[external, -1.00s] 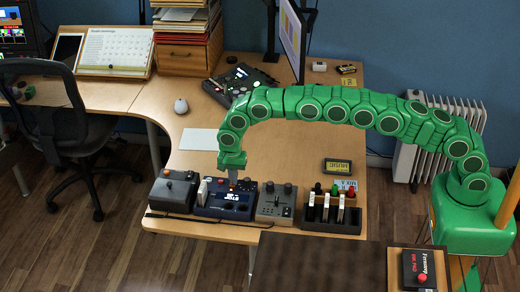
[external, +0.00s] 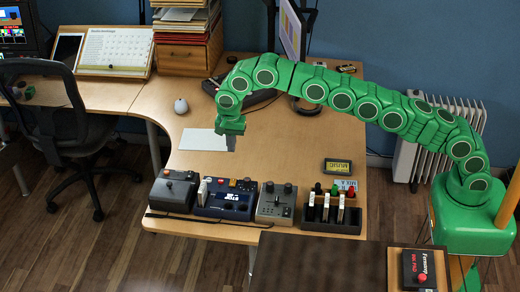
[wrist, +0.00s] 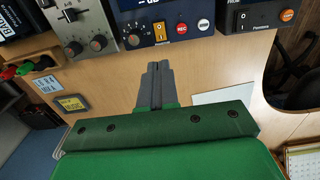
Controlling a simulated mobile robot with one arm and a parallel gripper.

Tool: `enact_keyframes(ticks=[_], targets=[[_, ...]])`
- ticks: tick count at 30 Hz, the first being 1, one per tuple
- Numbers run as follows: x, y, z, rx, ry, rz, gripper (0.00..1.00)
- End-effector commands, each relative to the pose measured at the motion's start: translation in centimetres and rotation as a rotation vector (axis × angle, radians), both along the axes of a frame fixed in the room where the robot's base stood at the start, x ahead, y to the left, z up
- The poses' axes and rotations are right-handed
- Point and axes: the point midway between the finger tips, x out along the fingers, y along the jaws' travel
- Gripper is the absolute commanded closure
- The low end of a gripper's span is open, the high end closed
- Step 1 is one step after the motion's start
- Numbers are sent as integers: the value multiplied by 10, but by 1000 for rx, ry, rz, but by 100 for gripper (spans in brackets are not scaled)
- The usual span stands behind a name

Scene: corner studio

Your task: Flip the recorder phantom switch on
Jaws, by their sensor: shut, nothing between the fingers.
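The recorder (external: 212,208) is a dark blue box with a small lit screen, in the row of devices along the desk's front edge. I cannot tell for sure which way the rocker is tipped. My gripper (external: 232,148) is shut and empty, pointing down above the desk, behind the recorder and apart from it. Its closed fingers show in the wrist view (wrist: 157,68), below the switch in the picture.
A grey box with another dark rocker switch (wrist: 241,20) stands left of the recorder (external: 175,188). A grey mixer (external: 276,203) and a dark rack (external: 331,216) stand to its right. A white sheet (external: 203,140) lies behind. The desk's middle is mostly clear.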

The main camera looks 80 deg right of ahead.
Motion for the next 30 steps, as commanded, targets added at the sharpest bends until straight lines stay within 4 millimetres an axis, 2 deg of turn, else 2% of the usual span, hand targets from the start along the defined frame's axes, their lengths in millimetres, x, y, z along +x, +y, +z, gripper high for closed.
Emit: enact_keyframes(ticks=[10,19,30], targets=[[0,1,0,-10,1,0,100],[1,10,2,-121,1,3,100],[1,9,0,-126,1,2,100]])
